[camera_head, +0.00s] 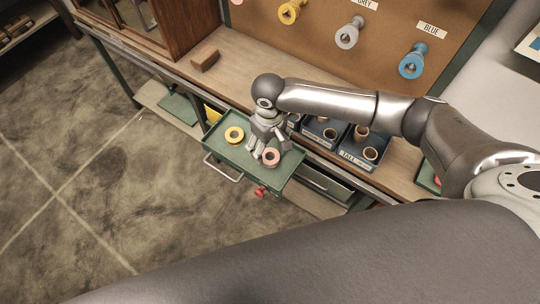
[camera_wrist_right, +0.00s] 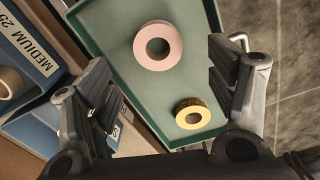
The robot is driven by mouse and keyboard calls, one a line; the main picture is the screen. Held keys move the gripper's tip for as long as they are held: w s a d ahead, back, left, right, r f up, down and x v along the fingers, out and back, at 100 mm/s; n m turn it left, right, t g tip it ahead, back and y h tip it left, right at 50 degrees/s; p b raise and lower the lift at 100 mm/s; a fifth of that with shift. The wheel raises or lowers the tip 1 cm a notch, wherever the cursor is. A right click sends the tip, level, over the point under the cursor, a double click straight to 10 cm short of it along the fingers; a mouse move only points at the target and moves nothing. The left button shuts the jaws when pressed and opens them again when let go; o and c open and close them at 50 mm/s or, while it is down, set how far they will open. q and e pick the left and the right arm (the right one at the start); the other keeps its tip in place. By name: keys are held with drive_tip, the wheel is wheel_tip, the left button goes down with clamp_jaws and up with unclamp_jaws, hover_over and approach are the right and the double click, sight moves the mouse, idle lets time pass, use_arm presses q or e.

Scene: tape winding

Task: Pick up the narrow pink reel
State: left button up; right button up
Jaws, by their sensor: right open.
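The narrow pink reel (camera_head: 271,157) lies flat on a green tray (camera_head: 241,157) in the head view. In the right wrist view the pink reel (camera_wrist_right: 158,46) lies near the top of the green tray (camera_wrist_right: 112,52). My right gripper (camera_head: 262,150) is over the tray beside the pink reel, close to its left in the head view. In the wrist view the right gripper (camera_wrist_right: 160,85) is open, its fingers spread wide with nothing between the tips; the pink reel is ahead of them. My left gripper does not show.
A yellow reel (camera_head: 234,135) lies on the same tray and also shows in the wrist view (camera_wrist_right: 192,113). Bins with tan reels (camera_head: 357,158) stand on the bench behind. Pegs on the board hold a blue reel (camera_head: 411,65) and others. A red object (camera_head: 260,191) is at the tray's front.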

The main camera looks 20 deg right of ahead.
sight(270, 159)
drive_tip(key=shift+d+f+p, duration=0.15)
drive_tip(key=shift+f+p, duration=0.55)
drive_tip(key=shift+f, duration=2.3)
drive_tip(key=shift+c, duration=0.3)
drive_tip(key=c, duration=0.9)
